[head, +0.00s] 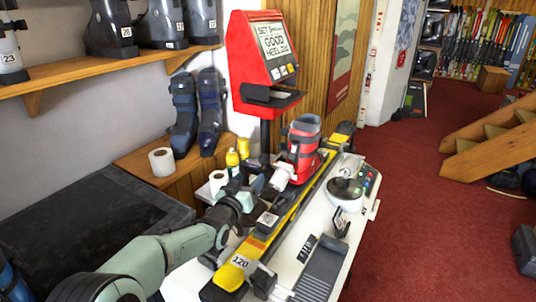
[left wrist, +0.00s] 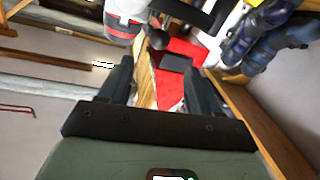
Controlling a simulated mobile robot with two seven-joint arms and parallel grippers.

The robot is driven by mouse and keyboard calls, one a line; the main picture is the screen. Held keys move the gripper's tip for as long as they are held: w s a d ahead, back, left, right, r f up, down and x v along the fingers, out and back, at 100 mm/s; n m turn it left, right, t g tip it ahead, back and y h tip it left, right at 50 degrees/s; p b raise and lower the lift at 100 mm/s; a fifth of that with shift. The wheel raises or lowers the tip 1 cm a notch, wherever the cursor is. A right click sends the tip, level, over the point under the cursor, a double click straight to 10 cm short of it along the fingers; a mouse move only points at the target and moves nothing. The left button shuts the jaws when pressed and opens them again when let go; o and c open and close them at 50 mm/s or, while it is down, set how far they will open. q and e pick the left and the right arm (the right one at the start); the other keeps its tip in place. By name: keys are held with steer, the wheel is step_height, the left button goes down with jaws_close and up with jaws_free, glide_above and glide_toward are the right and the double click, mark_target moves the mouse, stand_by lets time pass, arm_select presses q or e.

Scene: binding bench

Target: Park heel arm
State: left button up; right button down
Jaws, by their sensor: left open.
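My left gripper (head: 258,184) reaches in from the left beside the ski boot, low over the bench. In the left wrist view my left gripper (left wrist: 159,68) has its two dark fingers wide apart with nothing between them. A dark rod with a round black knob (left wrist: 159,39), possibly the heel arm, shows just beyond the fingertips, apart from them. The red and grey boot (head: 303,150) stands upright on the yellow ski (head: 240,268); part of it shows in the left wrist view (left wrist: 122,25). In the head view the heel arm cannot be told from the dark parts near my gripper.
The white bench (head: 322,230) carries a round device (head: 344,190) right of the ski. A red display machine (head: 263,50) stands behind. Small yellow bottles (head: 232,160) and a paper roll (head: 162,161) are at the left.

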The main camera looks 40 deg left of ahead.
mark_target(262, 160)
arm_select(q)
steer(key=p+x, duration=0.2)
steer(key=x, duration=0.4)
steer(key=p+x, duration=0.3)
steer(key=x, duration=0.3)
steer(key=shift+w+d+r, duration=0.1)
steer(key=shift+r, duration=0.1)
steer(key=shift+w+f, duration=0.2)
steer(key=shift+w, duration=0.3)
arm_select(e)
steer(key=w+r, duration=0.4)
steer(key=r, duration=0.2)
steer(key=shift+r+t, duration=0.3)
steer(key=shift+r, duration=0.05)
arm_select(q)
steer(key=shift+s, duration=0.1)
